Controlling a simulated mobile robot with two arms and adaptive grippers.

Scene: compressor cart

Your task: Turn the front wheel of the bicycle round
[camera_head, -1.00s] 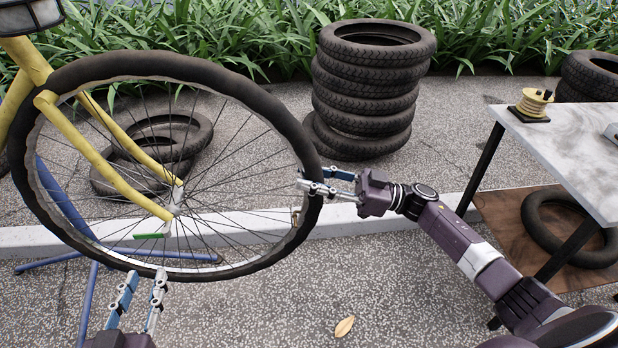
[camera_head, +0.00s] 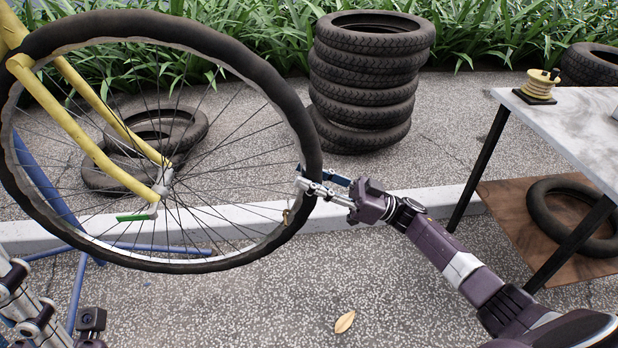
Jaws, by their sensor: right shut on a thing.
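The bicycle's front wheel (camera_head: 262,72) hangs upright at the left, with a black tyre, thin spokes and a yellow fork (camera_head: 85,140) running to its hub. A small green lever (camera_head: 136,217) sits by the hub. My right gripper (camera_head: 305,181) is shut on the wheel at its right side, one finger on the near side of the tyre and the other partly hidden. Part of my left gripper (camera_head: 28,305) shows large at the bottom left corner, below the wheel and apart from it. Its fingertips are cut off or unclear.
A tall stack of tyres (camera_head: 365,95) stands behind the wheel, with loose tyres (camera_head: 185,130) behind the spokes. A pale table (camera_head: 570,125) with a yellow spool (camera_head: 539,84) is at the right. Blue stand legs (camera_head: 77,290) are at lower left. The ground below is mostly clear.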

